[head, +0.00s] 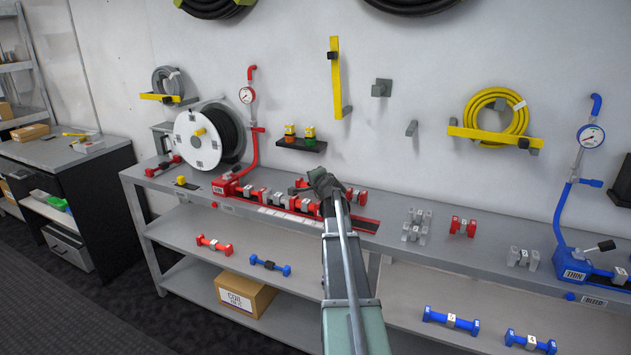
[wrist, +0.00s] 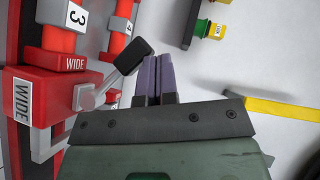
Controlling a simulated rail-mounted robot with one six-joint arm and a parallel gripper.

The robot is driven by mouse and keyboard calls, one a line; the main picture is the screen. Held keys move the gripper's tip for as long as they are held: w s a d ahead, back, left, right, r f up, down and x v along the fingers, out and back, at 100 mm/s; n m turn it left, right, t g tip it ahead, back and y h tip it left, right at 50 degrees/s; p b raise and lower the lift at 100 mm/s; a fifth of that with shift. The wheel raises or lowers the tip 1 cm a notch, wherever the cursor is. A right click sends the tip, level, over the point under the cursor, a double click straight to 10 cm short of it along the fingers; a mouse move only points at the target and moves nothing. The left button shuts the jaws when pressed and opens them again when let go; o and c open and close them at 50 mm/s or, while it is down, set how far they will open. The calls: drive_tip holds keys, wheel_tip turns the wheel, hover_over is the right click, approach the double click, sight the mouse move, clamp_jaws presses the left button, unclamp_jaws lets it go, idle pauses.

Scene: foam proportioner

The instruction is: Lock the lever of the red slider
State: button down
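The red slider is a red block labelled WIDE (wrist: 30,100) at the left of the wrist view.
The grey bench (head: 440,240) also holds grey clamp blocks (head: 416,225) and a blue assembly (head: 573,268) at right. A red gauge pipe (head: 253,130) rises at left. A small black shelf (head: 301,145) and yellow bracket (head: 336,80) are on the wall behind.

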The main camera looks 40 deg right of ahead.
drive_tip(key=shift+w+a, duration=0.1)
idle(0.3)
drive_tip(key=s+a+r+p, duration=0.3)
drive_tip(key=s+r+p, duration=0.5)
drive_tip(key=r+p, duration=0.1)
drive_tip(key=shift+s+a, duration=0.4)
